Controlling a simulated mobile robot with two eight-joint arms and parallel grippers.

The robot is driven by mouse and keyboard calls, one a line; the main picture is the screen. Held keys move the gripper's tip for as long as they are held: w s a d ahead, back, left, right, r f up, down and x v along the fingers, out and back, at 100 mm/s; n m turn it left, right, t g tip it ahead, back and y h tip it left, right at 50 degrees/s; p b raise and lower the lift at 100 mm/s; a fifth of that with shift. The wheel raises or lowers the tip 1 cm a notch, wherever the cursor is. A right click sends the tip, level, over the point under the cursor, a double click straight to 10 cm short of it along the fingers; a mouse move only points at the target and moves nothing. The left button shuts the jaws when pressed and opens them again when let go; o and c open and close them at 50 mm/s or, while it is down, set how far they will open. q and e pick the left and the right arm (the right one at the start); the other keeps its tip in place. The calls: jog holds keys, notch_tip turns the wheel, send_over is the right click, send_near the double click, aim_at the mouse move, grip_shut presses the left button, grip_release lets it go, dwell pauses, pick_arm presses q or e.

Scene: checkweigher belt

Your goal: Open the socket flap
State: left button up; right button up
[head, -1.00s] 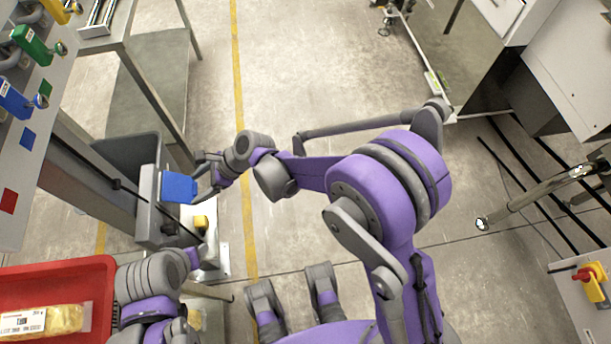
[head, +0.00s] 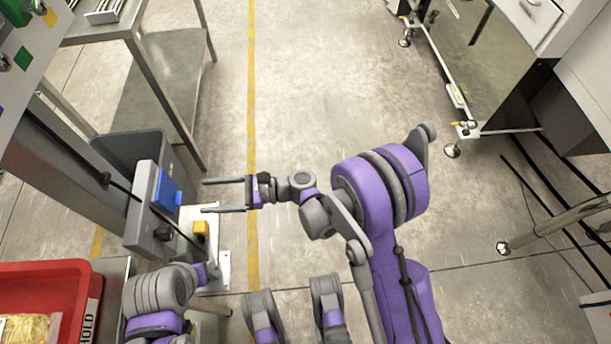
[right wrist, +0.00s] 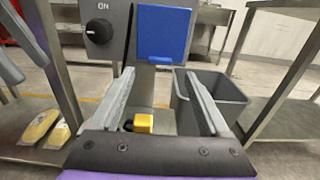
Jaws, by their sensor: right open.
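The blue socket flap (head: 167,190) is on the front of a grey post-mounted box (head: 141,205) at left. It now lies close to the box face and appears down over the socket, which I cannot see. In the right wrist view the flap (right wrist: 163,33) is upright, facing me, just beyond and above the fingertips. My right gripper (head: 207,196) is open and empty, a short way right of the flap and apart from it. In the right wrist view its two fingers (right wrist: 157,75) are spread wide.
A black knob (right wrist: 99,31) marked ON sits beside the flap. A yellow part (head: 201,229) is below the box. A grey bin (head: 128,150) stands behind. A red crate (head: 84,290) is at lower left.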

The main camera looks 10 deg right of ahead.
pick_arm(q)
notch_tip(320, 180, up, 19)
jog(key=p, duration=1.6)
jog(key=shift+s+t+p, duration=0.3)
jog(key=shift+s, duration=0.1)
pick_arm(e)
jog(key=s+d+r+n+h, duration=0.6)
jog(key=d+r+n+h, duration=0.1)
jog(key=d+r, duration=0.3)
jog(key=s+d+r+n+t+h, duration=0.1)
jog(key=s+d+r+n+h, duration=0.5)
jog(key=d+r, duration=0.4)
jog(key=shift+s+d+r+n+h, duration=0.15)
jog(key=shift+s+d+n+h, duration=0.25)
jog(key=shift+d+n, duration=0.95)
jog(key=shift+w+d+m, duration=0.15)
jog(key=shift+d+m, duration=0.05)
jog(key=shift+m, duration=0.05)
